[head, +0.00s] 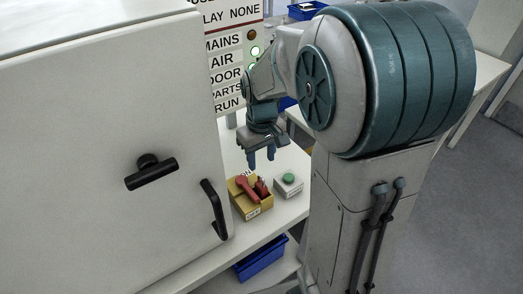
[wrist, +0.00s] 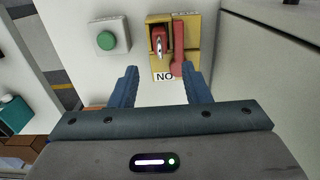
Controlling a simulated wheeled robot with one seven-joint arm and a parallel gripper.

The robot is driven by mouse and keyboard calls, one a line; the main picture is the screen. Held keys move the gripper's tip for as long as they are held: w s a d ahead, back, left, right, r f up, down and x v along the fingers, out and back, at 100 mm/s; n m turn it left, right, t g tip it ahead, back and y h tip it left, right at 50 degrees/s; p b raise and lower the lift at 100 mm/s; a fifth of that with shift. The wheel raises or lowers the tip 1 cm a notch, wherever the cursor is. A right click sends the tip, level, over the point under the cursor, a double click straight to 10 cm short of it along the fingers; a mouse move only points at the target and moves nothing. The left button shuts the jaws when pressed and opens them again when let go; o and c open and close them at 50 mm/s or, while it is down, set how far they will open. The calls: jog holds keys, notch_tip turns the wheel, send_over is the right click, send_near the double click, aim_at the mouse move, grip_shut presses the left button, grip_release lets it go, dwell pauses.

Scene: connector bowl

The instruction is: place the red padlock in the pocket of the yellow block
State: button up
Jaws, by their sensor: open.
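The yellow block (head: 249,209) sits on the white bench; it also shows at the top of the wrist view (wrist: 194,38). The red padlock (wrist: 155,42), with a shiny metal shackle, is at a dark-edged recess on the left of the block; I cannot tell how deep it sits. In the head view the padlock (head: 262,187) is small, beside a red handle (head: 246,187). My gripper (head: 261,161) is open and empty above the block, fingers pointing down. In the wrist view its fingertips (wrist: 160,72) are apart, with the block beyond them.
A grey box with a green button (head: 288,179) stands right of the block. A large white cabinet (head: 110,110) with a black handle (head: 214,208) is on the left. A sign with lamps (head: 237,62) stands behind. A blue bin (head: 261,258) is below the bench.

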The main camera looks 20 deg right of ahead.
jog(key=shift+r, duration=0.95)
jog(key=s+r+m+t, duration=0.3)
jog(key=s, duration=1.1)
jog(key=shift+s+r+m, duration=0.15)
jog(key=shift+r+m, duration=0.15)
jog(key=shift+r, duration=0.1)
